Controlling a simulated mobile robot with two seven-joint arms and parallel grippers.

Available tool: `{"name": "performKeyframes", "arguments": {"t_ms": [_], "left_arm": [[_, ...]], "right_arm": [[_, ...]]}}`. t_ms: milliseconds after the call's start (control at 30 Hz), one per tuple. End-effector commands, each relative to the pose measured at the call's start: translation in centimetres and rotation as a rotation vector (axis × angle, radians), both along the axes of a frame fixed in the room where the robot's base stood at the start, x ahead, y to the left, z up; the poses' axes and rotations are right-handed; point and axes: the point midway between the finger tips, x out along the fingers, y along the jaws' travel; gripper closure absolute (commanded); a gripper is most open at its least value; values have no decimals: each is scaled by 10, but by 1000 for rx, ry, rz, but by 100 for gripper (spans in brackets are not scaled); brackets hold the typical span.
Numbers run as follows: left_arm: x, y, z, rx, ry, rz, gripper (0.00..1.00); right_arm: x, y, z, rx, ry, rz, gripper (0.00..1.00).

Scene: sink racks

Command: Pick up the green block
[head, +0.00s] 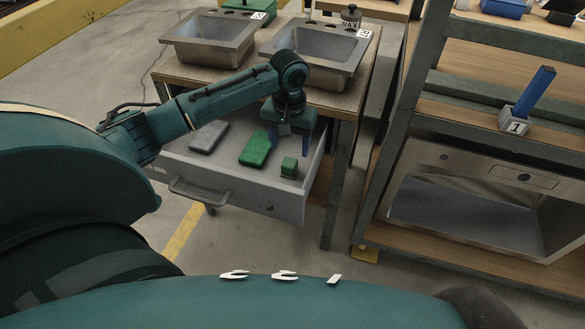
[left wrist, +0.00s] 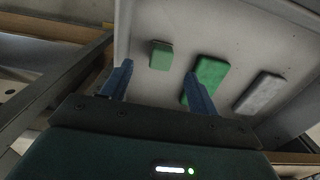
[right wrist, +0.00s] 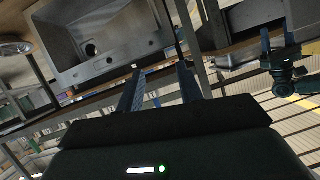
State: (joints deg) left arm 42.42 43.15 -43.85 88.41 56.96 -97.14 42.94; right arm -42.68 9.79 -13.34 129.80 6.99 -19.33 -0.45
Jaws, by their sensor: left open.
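A small green block (head: 289,167) lies in the open grey drawer (head: 235,187), near its right side. It also shows in the left wrist view (left wrist: 161,56), ahead of and between the fingers. A larger, flat green piece (head: 255,149) lies left of it in the head view; the left wrist view shows it too (left wrist: 208,78), partly behind a finger. My left gripper (head: 291,140) is over the drawer, behind the small block in the head view. It is open, with nothing between its blue fingers. My right gripper (right wrist: 161,87) shows in its wrist view with fingers apart and empty.
A grey flat block (head: 209,137) lies at the drawer's left. Two metal sinks (head: 318,52) stand on the bench above. A shelf rack with a blue-handled holder marked 1 (head: 517,126) and a steel oven-like box (head: 480,190) stands at right. Drawer walls surround the blocks.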

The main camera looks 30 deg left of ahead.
Motion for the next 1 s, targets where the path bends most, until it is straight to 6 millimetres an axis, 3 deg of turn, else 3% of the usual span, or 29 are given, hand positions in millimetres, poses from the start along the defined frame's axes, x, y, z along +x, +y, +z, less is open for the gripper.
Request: {"name": "performKeyframes", "arguments": {"t_ms": [100, 367, 633, 1000], "left_arm": [[0, 0, -22, 0, 0, 0, 40], [2, 1, -42, 0, -1, 0, 40], [9, 7, -80, 0, -2, -1, 40], [8, 7, -87, 1, -3, -2, 42]], "right_arm": [[0, -3, -1, -3, -14, -7, 64], [-3, -5, 0, -3, -23, -11, 64], [-3, -7, 5, -5, -68, -18, 64], [-7, -8, 5, -9, -65, -16, 64]]}}
